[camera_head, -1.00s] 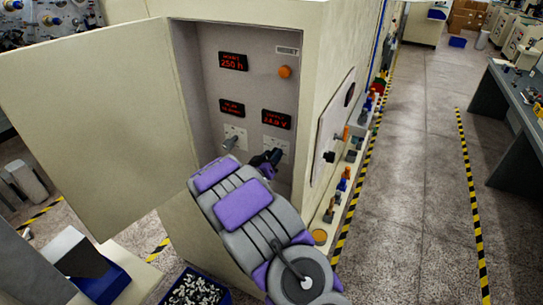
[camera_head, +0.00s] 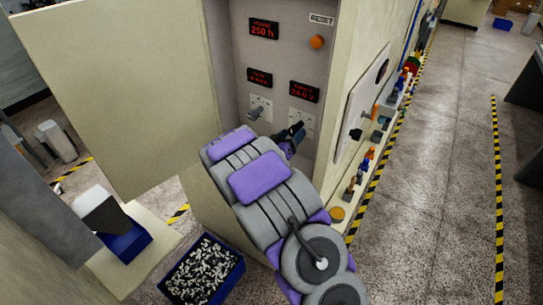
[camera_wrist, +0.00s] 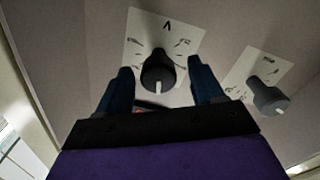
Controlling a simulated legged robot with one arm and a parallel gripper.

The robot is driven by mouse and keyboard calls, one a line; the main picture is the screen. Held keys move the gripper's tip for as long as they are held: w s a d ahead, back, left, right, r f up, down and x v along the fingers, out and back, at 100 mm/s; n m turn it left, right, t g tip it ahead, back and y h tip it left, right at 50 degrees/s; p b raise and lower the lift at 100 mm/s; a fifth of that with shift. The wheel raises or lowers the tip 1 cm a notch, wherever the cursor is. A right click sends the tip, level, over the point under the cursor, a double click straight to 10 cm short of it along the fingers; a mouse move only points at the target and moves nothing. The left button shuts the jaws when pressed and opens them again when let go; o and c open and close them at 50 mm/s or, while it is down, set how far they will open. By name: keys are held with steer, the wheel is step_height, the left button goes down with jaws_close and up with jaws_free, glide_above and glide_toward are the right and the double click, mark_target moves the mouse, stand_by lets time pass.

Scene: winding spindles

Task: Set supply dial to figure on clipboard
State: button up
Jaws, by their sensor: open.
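The supply dial (camera_wrist: 158,72) is a dark round knob on a white scale plate marked with a V, in the wrist view. In the head view its plate (camera_head: 303,117) sits under the right red display (camera_head: 304,91), which appears to read 24.0 V; my gripper hides most of the knob there. My gripper (camera_wrist: 160,66) is open, with one finger on each side of the knob; I cannot tell whether they touch it. A second dial (camera_head: 256,112) is to the left in the head view and to the right in the wrist view (camera_wrist: 268,96). I cannot make out a clipboard.
The open cabinet door (camera_head: 110,95) stands to the left. A display reading 250 h (camera_head: 264,29) and an orange button (camera_head: 317,42) are above. A blue bin of small metal parts (camera_head: 205,268) is below. The aisle (camera_head: 430,190) at right is clear.

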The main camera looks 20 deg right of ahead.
steer(key=b+v, duration=0.1)
steer(key=v, duration=1.3)
steer(key=shift+w, duration=0.1)
